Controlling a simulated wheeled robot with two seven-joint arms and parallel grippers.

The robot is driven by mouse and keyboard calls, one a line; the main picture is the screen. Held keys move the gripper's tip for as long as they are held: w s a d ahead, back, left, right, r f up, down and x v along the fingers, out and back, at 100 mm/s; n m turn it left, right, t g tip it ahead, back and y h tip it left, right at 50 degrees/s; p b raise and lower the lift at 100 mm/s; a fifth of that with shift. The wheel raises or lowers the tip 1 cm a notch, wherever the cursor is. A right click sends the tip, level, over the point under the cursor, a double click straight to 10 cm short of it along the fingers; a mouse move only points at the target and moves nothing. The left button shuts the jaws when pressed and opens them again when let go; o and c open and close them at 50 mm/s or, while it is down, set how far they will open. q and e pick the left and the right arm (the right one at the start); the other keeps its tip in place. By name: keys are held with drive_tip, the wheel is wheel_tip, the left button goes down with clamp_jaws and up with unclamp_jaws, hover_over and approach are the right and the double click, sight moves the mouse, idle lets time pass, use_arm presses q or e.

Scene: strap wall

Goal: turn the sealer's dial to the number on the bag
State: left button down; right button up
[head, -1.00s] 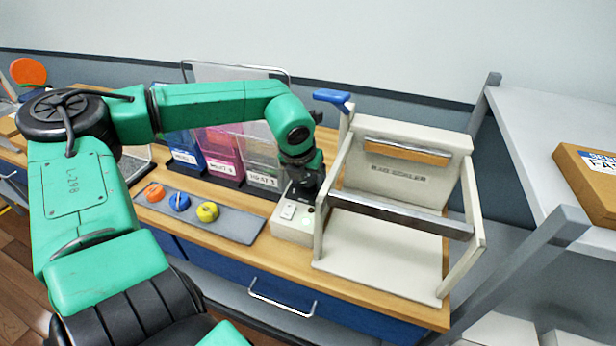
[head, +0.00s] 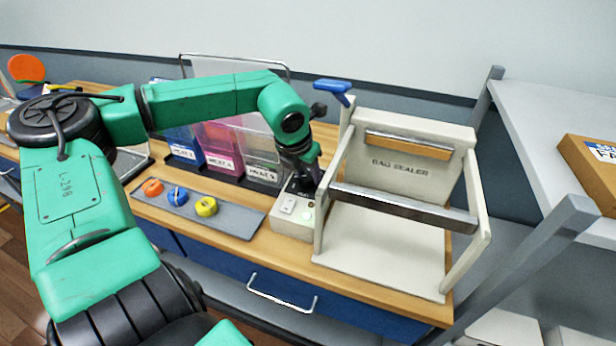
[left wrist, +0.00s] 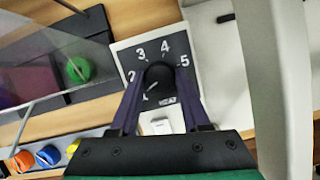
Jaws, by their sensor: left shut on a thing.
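The bag sealer (head: 398,168) stands on the bench, a pale frame with a metal bar across it and a blue handle. Its control box (head: 290,231) is at its left side. In the left wrist view the black round dial (left wrist: 160,76) sits on a dark plate with numbers 1 to 5 around it. Its white mark points down-left, near the 1. My left gripper (head: 303,192) is shut on the dial, with its fingers (left wrist: 160,100) at either side of it. In the head view the gripper hides the dial. No bag number is clearly readable. My right gripper is out of view.
Left of the sealer stand blue, pink and clear bins (head: 222,164) with small HEAT labels, hard to read. A grey tray (head: 232,222) holds orange, blue and yellow rings in front of them. A shelf with a cardboard box (head: 590,172) is at the right.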

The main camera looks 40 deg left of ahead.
use_arm(q)
drive_tip(key=m+b, duration=0.1)
drive_tip(key=m, duration=0.1)
drive_tip(key=shift+f+m+h, duration=0.15)
drive_tip(key=shift+m+h, duration=0.25)
drive_tip(key=m+b, duration=0.1)
drive_tip(key=m, duration=0.2)
drive_tip(key=shift+a+m+h, duration=0.1)
drive_tip(key=shift+m+h, duration=0.2)
drive_tip(key=shift+h, duration=0.1)
drive_tip(key=m+g+h, duration=0.1)
drive_tip(key=m, duration=0.4)
drive_tip(key=shift+m, duration=0.3)
drive_tip(key=m+g+b, duration=0.1)
drive_tip(key=m, duration=0.4)
drive_tip(key=shift+w+a+h, duration=0.1)
drive_tip(key=shift+w+h, duration=0.05)
drive_tip(key=shift+h, duration=0.15)
drive_tip(key=m+g, duration=0.1)
drive_tip(key=m, duration=0.3)
drive_tip(key=m+g, duration=0.1)
drive_tip(key=m, duration=0.2)
drive_tip(key=shift+m, duration=0.3)
drive_tip(key=m+g, duration=0.1)
drive_tip(key=m, duration=0.3)
drive_tip(key=shift+w+y, duration=0.1)
drive_tip(key=shift+y, duration=0.3)
drive_tip(key=shift+m+y, duration=0.4)
drive_tip(key=shift+m, duration=1.7)
